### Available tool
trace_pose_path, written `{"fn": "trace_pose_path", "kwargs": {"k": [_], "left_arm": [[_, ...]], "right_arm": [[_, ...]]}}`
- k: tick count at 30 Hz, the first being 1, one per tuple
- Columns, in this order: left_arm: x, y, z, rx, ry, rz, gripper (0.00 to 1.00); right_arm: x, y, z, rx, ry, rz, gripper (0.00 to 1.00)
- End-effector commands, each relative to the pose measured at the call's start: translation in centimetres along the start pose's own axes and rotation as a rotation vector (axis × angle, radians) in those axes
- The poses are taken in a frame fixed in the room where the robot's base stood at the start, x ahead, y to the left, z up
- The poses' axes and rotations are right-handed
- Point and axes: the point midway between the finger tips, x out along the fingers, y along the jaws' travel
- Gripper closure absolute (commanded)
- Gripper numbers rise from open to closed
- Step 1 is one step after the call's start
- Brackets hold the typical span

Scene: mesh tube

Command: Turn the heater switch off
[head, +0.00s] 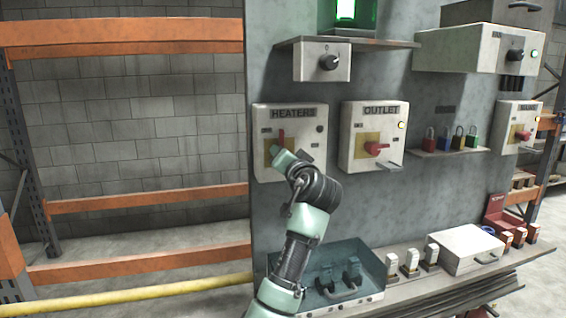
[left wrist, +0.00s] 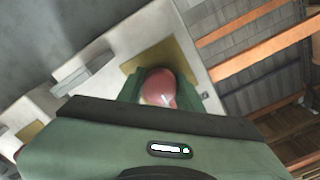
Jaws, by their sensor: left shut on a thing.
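The HEATERS switch box (head: 262,115) is pale, with a red handle (head: 281,137) on a yellow plate. Its handle points up, and the small round lamp (head: 319,129) at its upper right looks dark. My left gripper (head: 277,158) is at the lower part of this handle. In the left wrist view, my green fingers (left wrist: 160,92) stand on both sides of the round red knob (left wrist: 158,80), with the yellow plate behind, and are shut on it. The gripper and wrist hide the lower part of the box. My right gripper is not in view.
The OUTLET box (head: 351,150), with a red handle and a lit lamp, stands close on the right. A shelf (head: 420,153) of padlocks and the MAINS box (head: 508,142) are farther right. Orange racking (head: 120,38) is at left.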

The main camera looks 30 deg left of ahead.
Motion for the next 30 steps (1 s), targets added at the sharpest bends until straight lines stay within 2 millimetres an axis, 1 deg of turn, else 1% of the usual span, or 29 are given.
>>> {"fn": "trace_pose_path", "kwargs": {"k": [1,17,18,20,21,30], "left_arm": [[0.02,0.27,0.27,-0.009,-0.005,0.004,1.0],[0.04,0.2,0.22,-0.036,-0.005,0.004,1.0],[0.04,0.2,0.21,-0.036,-0.005,0.004,0.62],[0.03,0.19,0.21,-0.035,-0.005,0.004,0.45],[0.03,0.17,0.2,-0.035,-0.005,0.003,0.43],[-0.12,0.09,0.08,-0.035,-0.002,0.002,0.43]], "right_arm": [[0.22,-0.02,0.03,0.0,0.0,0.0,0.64],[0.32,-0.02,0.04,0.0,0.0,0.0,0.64],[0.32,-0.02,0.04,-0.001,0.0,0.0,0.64],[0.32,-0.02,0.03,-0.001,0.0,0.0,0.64],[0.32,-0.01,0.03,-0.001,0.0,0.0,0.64],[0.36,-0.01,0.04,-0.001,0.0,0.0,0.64]]}}
